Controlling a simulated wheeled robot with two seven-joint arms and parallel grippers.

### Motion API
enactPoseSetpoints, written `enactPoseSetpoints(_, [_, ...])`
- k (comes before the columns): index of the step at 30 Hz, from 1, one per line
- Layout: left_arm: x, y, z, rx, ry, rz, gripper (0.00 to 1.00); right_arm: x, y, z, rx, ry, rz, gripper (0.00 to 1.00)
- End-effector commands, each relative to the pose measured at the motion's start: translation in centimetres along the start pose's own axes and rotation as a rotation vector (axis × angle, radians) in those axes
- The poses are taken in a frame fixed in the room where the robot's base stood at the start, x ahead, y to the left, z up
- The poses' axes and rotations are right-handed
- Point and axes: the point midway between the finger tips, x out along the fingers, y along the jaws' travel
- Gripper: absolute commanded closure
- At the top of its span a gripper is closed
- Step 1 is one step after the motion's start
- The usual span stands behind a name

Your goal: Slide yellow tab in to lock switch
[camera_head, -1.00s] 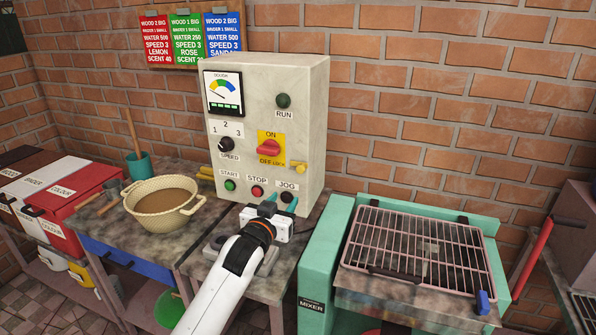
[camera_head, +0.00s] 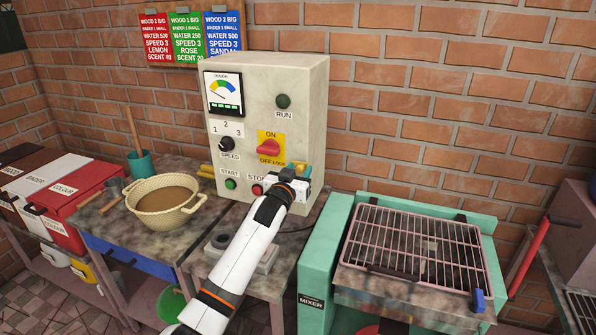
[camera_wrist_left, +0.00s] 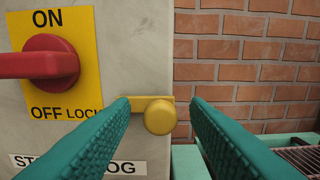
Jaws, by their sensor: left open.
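The yellow tab (camera_wrist_left: 160,117) is a short bar with a round knob, sticking out at the right edge of the grey control box (camera_head: 305,95). The red switch (camera_head: 268,149) sits on a yellow ON / OFF LOCK plate; in the left wrist view its handle (camera_wrist_left: 45,65) lies level, pointing left. My left gripper (camera_head: 298,169) is open in front of the box's lower right. In the left wrist view its teal fingers (camera_wrist_left: 160,102) stand on either side of the tab's knob, with a gap on each side. My right gripper is out of view.
The speed dial (camera_head: 226,144) and the start button (camera_head: 230,184) are on the same panel. The JOG button is hidden behind my gripper in the head view. A mixer with a grille (camera_head: 415,245) stands to the right, and a bowl (camera_head: 163,200) to the left.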

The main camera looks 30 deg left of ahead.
Motion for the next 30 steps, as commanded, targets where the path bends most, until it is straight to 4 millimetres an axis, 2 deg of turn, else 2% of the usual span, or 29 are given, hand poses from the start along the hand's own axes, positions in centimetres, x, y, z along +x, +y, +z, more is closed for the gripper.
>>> enactPoseSetpoints(7, [0.1, 0.0, 0.0, 0.000, 0.000, 0.000, 0.58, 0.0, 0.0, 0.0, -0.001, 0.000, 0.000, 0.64])
enactPoseSetpoints(15, [0.0, 0.0, 0.0, 0.000, 0.000, 0.000, 1.00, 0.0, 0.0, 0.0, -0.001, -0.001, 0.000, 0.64])
enactPoseSetpoints(21, [0.0, 0.2, 0.0, 0.001, 0.000, 0.000, 1.00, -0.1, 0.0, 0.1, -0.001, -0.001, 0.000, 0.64])
enactPoseSetpoints(27, [0.0, 2.7, 0.0, 0.003, 0.003, 0.002, 1.00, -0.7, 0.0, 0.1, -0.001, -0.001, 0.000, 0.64])
enactPoseSetpoints(30, [0.0, 3.1, 0.0, 0.000, 0.001, 0.001, 1.00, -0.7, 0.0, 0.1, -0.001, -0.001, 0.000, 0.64])
